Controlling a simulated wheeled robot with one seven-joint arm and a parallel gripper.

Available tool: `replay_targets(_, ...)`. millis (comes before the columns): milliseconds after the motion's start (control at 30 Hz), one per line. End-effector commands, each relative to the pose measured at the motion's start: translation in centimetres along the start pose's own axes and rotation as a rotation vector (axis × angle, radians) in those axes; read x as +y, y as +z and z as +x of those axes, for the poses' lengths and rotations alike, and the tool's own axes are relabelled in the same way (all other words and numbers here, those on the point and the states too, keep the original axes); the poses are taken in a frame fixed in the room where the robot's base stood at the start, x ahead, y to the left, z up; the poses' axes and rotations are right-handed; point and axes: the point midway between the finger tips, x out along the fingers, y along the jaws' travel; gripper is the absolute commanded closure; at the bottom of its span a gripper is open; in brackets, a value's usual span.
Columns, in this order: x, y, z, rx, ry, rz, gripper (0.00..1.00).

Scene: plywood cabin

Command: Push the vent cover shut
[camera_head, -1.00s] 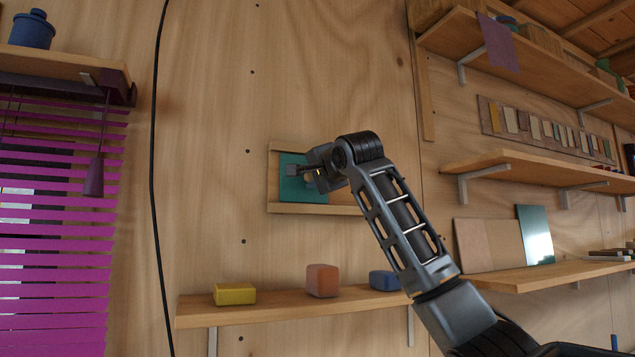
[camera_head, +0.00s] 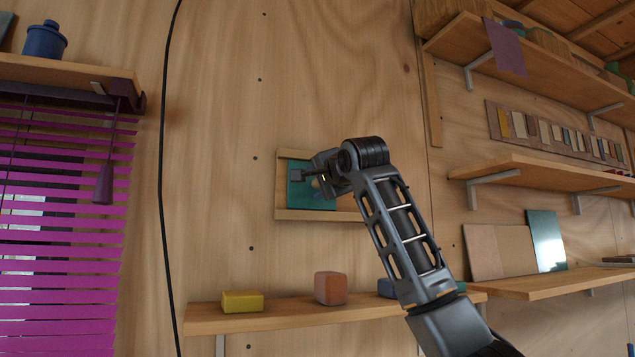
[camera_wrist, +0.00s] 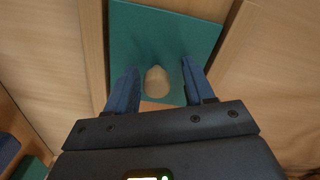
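The vent cover is a flat teal panel (camera_head: 304,201) set between the rails of a wooden frame (camera_head: 290,215) on the plywood wall. It sits near the frame's left end; my arm hides the frame's right part. The wrist view shows the teal panel (camera_wrist: 180,35) close up with a pale rounded knob (camera_wrist: 156,80) on it. My gripper (camera_head: 306,174) is at the panel. In the wrist view, my gripper (camera_wrist: 160,84) has its two blue-grey fingers apart, one on each side of the knob, with gaps visible. Whether the fingertips touch the panel cannot be told.
Below the frame, a shelf (camera_head: 270,322) holds a yellow block (camera_head: 242,301), an orange block (camera_head: 330,288) and a partly hidden blue block (camera_head: 386,288). A black cable (camera_head: 163,150) hangs left of the frame, beside purple blinds (camera_head: 60,230). More shelves (camera_head: 540,170) are at right.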

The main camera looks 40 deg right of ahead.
Motion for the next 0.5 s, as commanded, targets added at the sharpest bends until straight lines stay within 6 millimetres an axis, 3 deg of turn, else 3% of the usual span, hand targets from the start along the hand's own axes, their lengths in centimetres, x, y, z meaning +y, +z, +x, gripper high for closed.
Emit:
replay_targets(167,0.2,0.0,-0.6,0.0,0.0,0.0,0.47)
replay_targets(500,0.2,0.2,-5.8,-0.001,-0.002,0.0,0.47)
